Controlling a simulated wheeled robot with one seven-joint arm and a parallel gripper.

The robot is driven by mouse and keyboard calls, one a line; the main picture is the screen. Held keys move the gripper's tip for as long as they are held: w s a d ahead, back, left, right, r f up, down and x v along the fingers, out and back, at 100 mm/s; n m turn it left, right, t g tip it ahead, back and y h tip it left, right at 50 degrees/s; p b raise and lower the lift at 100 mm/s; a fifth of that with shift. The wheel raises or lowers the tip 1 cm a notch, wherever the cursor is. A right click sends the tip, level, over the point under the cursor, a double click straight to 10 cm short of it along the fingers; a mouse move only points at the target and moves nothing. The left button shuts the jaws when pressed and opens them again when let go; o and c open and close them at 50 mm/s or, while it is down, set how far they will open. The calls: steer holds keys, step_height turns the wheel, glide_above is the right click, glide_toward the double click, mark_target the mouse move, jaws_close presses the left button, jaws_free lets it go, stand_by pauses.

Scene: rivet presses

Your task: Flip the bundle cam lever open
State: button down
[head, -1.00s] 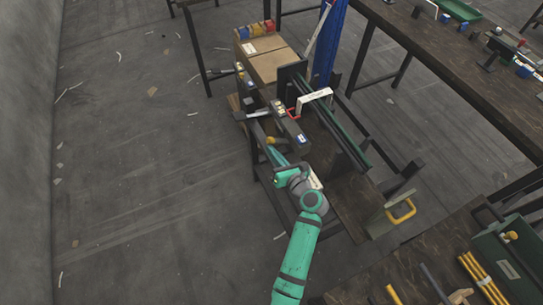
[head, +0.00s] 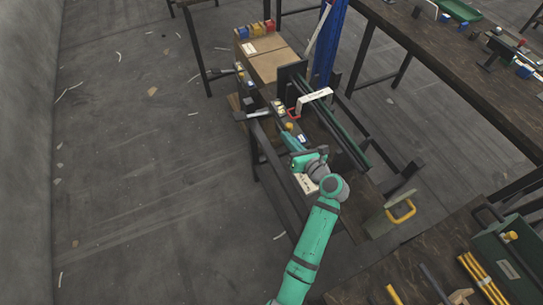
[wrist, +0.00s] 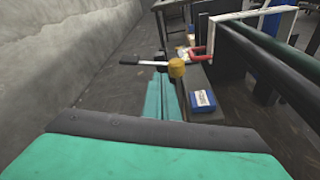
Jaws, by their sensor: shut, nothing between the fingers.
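The yellow knob (head: 289,126), which looks like the end of the cam lever, stands over the dark press bench in the head view. It also shows in the wrist view (wrist: 177,68), just beyond my fingertips. My gripper (head: 291,138) has teal fingers, close together and empty, pointing up the bench. In the wrist view the fingers (wrist: 162,98) end just below and left of the knob; whether they touch it I cannot tell. A dark bar with a pale end (head: 252,114) juts left from the bench.
A blue box with a white label (wrist: 203,103) lies right of the fingers. A white bracket (head: 316,96) with a red handle (head: 293,113) and long dark rails stand to the right. Cardboard boxes (head: 268,62) lie at the far end. Open floor (head: 140,170) lies left.

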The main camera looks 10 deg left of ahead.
steer(key=shift+w+d+r, duration=0.2)
steer(key=shift+w+d, duration=0.15)
steer(key=shift+d, duration=0.25)
steer(key=shift+w+d, duration=0.1)
steer(key=shift+d+r, duration=0.1)
steer(key=shift+d, duration=0.25)
steer(key=a+v, duration=0.1)
steer(key=v, duration=0.9)
steer(key=shift+s, duration=0.5)
